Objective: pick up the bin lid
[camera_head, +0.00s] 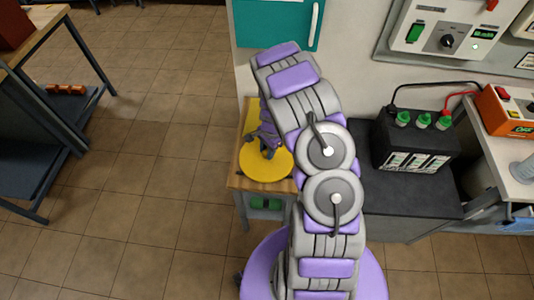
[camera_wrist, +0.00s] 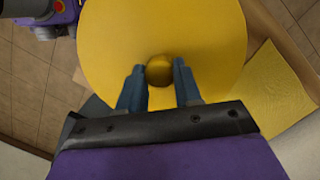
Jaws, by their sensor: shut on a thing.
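The bin lid (camera_head: 262,166) is a round yellow disc over a wooden-topped stand. In the wrist view the yellow lid (camera_wrist: 205,40) fills the upper middle, with a round knob (camera_wrist: 159,70) at its centre. My gripper (camera_wrist: 159,80) has its two blue-grey fingers on either side of the knob, shut on it. In the head view my gripper (camera_head: 268,146) is over the lid, partly hidden by my arm. Whether the lid is clear of the surface under it cannot be told.
The wooden stand (camera_head: 238,181) has a yellow sheet (camera_wrist: 272,88) on it beside the lid. A black battery (camera_head: 417,150) with green caps and cables stands on a dark cabinet to the right. An orange charger (camera_head: 507,112) is at far right. A table (camera_head: 48,40) stands left; open floor lies between.

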